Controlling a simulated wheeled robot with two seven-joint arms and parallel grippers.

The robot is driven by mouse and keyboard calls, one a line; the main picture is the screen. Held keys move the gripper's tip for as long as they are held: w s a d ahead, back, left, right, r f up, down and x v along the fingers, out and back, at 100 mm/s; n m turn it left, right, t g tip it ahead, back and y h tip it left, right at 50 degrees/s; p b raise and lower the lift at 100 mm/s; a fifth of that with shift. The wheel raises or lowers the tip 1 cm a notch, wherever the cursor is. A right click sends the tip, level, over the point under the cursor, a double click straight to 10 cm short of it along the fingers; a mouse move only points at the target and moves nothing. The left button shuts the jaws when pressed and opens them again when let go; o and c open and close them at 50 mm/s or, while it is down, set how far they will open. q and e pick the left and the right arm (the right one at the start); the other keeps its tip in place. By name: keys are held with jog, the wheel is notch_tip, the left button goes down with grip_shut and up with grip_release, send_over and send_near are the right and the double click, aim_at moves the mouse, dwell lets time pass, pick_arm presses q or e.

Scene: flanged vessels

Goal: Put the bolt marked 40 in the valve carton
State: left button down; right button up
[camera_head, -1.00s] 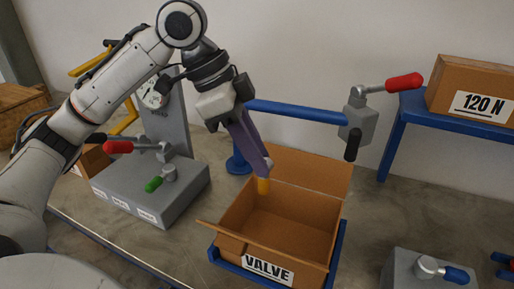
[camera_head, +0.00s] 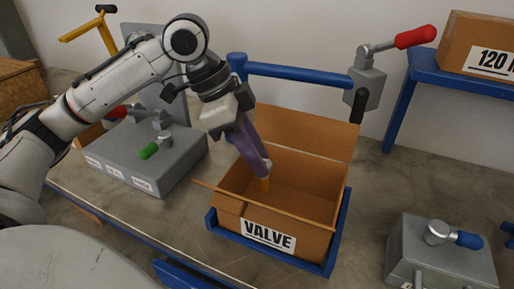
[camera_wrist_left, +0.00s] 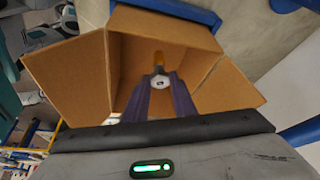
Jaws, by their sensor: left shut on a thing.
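The open cardboard valve carton (camera_head: 313,229), labelled VALVE on its front, stands on a blue frame with its flaps spread. My left gripper (camera_head: 266,167), with purple fingers, reaches down at the carton's mouth. In the left wrist view the bolt (camera_wrist_left: 159,58) shows a pale round head with a dark mark, too small to read, between the fingertips (camera_wrist_left: 159,82). The carton (camera_wrist_left: 112,68) surrounds it there. My right gripper is not in view.
A grey block with a green-handled clamp (camera_head: 156,146) stands left of the carton. A blue bar (camera_head: 300,72) with a red-handled clamp (camera_head: 385,45) runs behind it. A grey box with a blue handle (camera_head: 445,255) is at right. A 120 N carton (camera_head: 480,35) sits on a blue shelf.

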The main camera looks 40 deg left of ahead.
pick_arm(q)
notch_tip(320, 180, down, 2)
jog(key=shift+f+b, duration=0.1)
jog(key=shift+b, duration=0.3)
jog(key=shift+f+b, duration=0.45)
jog(key=shift+f, duration=0.8)
jog(key=shift+f, duration=0.6)
jog(key=c, duration=1.4)
grip_release()
